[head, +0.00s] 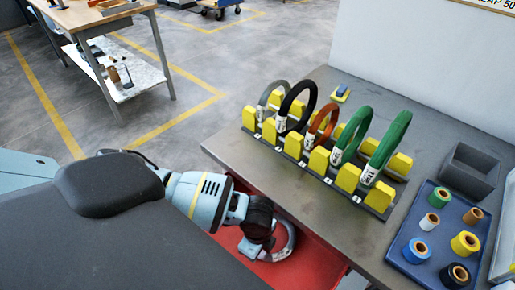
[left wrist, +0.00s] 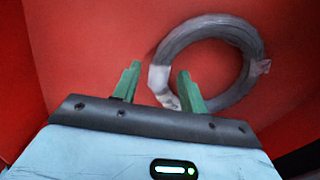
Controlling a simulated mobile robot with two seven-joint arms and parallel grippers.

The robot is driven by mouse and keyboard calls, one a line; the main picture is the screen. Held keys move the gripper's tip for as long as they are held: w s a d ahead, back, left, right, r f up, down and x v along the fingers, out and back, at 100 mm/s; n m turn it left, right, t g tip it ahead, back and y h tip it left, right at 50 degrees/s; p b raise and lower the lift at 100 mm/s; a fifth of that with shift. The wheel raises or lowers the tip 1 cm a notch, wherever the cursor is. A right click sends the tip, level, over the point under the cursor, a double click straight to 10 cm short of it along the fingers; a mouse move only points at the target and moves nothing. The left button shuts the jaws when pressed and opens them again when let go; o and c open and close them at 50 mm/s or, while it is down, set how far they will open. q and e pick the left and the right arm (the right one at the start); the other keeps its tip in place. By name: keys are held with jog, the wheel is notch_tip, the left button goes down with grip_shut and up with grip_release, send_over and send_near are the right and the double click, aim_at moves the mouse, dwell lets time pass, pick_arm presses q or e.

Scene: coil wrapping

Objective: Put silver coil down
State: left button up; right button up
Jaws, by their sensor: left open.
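The silver coil (head: 290,241) lies on the floor of a red bin (head: 318,265), below the table's front edge. The left wrist view shows it as a grey ring (left wrist: 256,45) with a white label on its near left side and a pale tag at its right. My left gripper (head: 267,246) reaches down into the bin at the coil's left side. Its green fingers (left wrist: 158,88) are open, with the labelled part of the ring showing between them. Whether they touch the coil I cannot tell. My right gripper is not in view.
A rack with yellow holders (head: 347,178) on the grey table holds several upright coils: grey, black, orange and green. A blue tray (head: 408,268) of tape rolls and a dark box (head: 468,172) stand to the right. The bin's red walls surround the left gripper closely.

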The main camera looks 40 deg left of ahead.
pick_arm(q)
notch_tip(320, 180, up, 10)
jog(key=p, duration=0.1)
jog(key=shift+p, duration=0.3)
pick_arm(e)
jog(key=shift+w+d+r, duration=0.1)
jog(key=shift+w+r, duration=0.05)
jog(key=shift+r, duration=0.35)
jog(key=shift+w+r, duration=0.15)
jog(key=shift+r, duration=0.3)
pick_arm(q)
jog(key=shift+s, duration=0.15)
